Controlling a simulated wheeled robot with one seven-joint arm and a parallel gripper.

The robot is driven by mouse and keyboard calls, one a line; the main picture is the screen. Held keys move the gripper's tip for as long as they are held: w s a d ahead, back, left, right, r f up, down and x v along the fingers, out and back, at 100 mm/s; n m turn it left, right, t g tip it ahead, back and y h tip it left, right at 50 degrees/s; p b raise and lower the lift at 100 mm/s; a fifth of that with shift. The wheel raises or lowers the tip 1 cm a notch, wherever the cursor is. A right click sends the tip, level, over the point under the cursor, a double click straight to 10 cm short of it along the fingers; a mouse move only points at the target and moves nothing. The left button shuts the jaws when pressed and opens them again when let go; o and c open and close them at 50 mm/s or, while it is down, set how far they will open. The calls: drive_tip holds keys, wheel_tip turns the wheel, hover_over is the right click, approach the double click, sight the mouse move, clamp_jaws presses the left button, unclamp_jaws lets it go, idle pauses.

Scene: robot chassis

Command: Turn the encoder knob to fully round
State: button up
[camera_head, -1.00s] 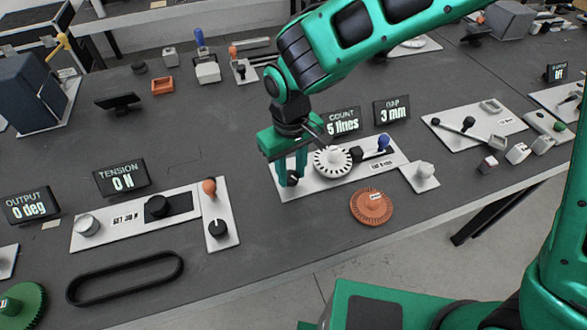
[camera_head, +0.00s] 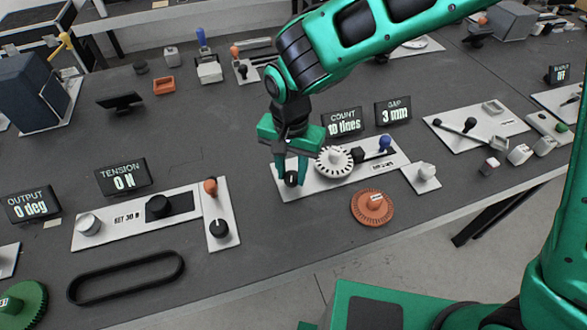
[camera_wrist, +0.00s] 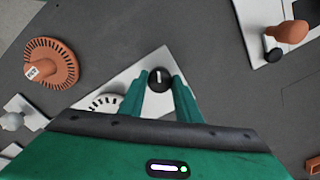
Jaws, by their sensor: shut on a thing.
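The black encoder knob (camera_head: 291,179) stands at the left end of a light plate (camera_head: 320,183), with a white slotted disc (camera_head: 333,161) to its right. My gripper (camera_head: 291,178) points down with its green fingers on both sides of the knob, shut on it. In the wrist view the knob (camera_wrist: 159,79) shows a white mark on top, between the fingertips (camera_wrist: 160,88). The COUNT display (camera_head: 344,122) behind the plate seems to read 10 lines. The GAP display (camera_head: 393,112) reads 3 mm.
A loose orange slotted disc (camera_head: 372,207) lies in front of the plate. A blue-topped lever (camera_head: 385,143) stands at the plate's right part. A tension panel (camera_head: 130,218) and a black belt (camera_head: 125,277) lie to the left.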

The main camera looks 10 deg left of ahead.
drive_tip(key=m, duration=0.6)
drive_tip(key=shift+w+a, duration=0.1)
drive_tip(key=shift+w, duration=0.15)
drive_tip(key=m, duration=0.6)
drive_tip(key=shift+w+a+r+m, duration=0.1)
drive_tip(key=shift+m, duration=0.3)
drive_tip(key=m, duration=0.6)
drive_tip(key=shift+w, duration=0.1)
drive_tip(key=shift+w+m, duration=0.1)
drive_tip(key=shift+m, duration=2.9)
drive_tip(key=o, duration=1.1)
drive_tip(key=shift+c, duration=0.2)
